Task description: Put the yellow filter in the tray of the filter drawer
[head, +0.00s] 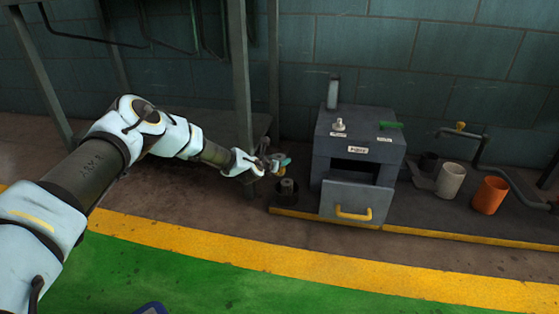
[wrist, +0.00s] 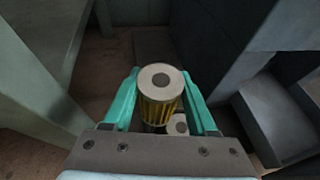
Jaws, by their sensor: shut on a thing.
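My gripper (head: 279,163) is left of the grey filter cabinet (head: 338,137). In the wrist view its teal fingers (wrist: 162,100) are shut on the yellow filter (wrist: 161,108), a pleated cylinder with a pale, round end cap and a dark centre. In the head view the filter is too small to make out clearly. The filter drawer (head: 356,200) is pulled out at the cabinet's front and has a yellow handle (head: 353,213). The inside of its tray is mostly hidden behind the drawer front.
A dark round holder (head: 287,191) stands below my gripper. A pale disc (wrist: 177,126) shows beneath the held filter. A metal table leg (head: 240,75) rises behind my gripper. A white cup (head: 450,181) and an orange cup (head: 489,195) stand right of the cabinet.

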